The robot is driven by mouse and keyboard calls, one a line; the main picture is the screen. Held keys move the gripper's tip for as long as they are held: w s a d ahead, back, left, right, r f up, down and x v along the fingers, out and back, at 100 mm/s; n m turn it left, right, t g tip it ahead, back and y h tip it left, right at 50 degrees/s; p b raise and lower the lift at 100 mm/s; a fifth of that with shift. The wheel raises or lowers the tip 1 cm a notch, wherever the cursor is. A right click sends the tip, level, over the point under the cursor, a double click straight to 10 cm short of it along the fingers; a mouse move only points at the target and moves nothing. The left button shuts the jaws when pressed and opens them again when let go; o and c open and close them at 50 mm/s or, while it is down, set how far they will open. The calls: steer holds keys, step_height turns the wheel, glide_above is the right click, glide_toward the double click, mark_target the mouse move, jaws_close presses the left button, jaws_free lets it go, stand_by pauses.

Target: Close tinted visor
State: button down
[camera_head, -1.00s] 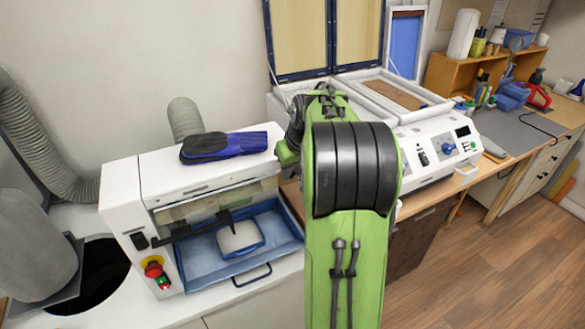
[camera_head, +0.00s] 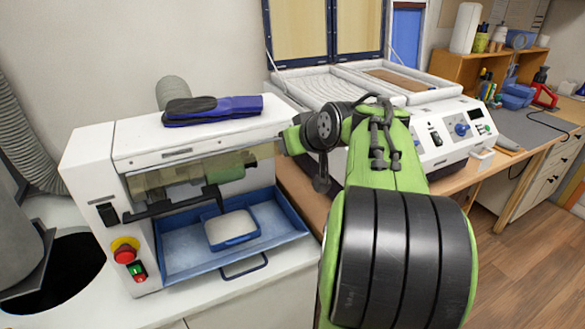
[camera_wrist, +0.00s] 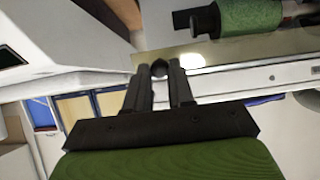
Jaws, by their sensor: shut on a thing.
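The tinted visor (camera_head: 160,180) is a yellowish see-through panel along the front of the white machine (camera_head: 85,185). It hangs above the tray opening, with the dark bar and green roller (camera_head: 225,172) visible below and through it. In the wrist view the visor (camera_wrist: 225,52) runs off to the right, with the green roller (camera_wrist: 250,16) behind it. My gripper (camera_wrist: 159,72) is shut on a small dark round knob (camera_wrist: 159,68) at the visor's edge. In the head view my wrist is at the machine's right end; the fingertips cannot be made out there.
A blue tray (camera_head: 185,262) with a pale block (camera_head: 230,228) sits below the visor. A white press (camera_head: 430,135) stands close on the right.

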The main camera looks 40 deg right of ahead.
steer(key=f+t+b, duration=0.1)
steer(key=t+b, duration=0.1)
steer(key=b, duration=0.2)
steer(key=f+t+h+b, duration=0.1)
steer(key=t+b, duration=0.1)
steer(key=b, duration=0.3)
steer(key=f+t+b, duration=0.1)
steer(key=t+b, duration=0.1)
steer(key=b, duration=0.3)
steer(key=shift+w+d+h, duration=0.1)
steer(key=shift+w+h, duration=0.25)
steer(key=shift+h, duration=0.05)
steer(key=shift+r+t+b, duration=0.15)
steer(key=shift+t+b, duration=0.15)
steer(key=shift+b, duration=0.15)
steer(key=c, duration=1)
jaws_free()
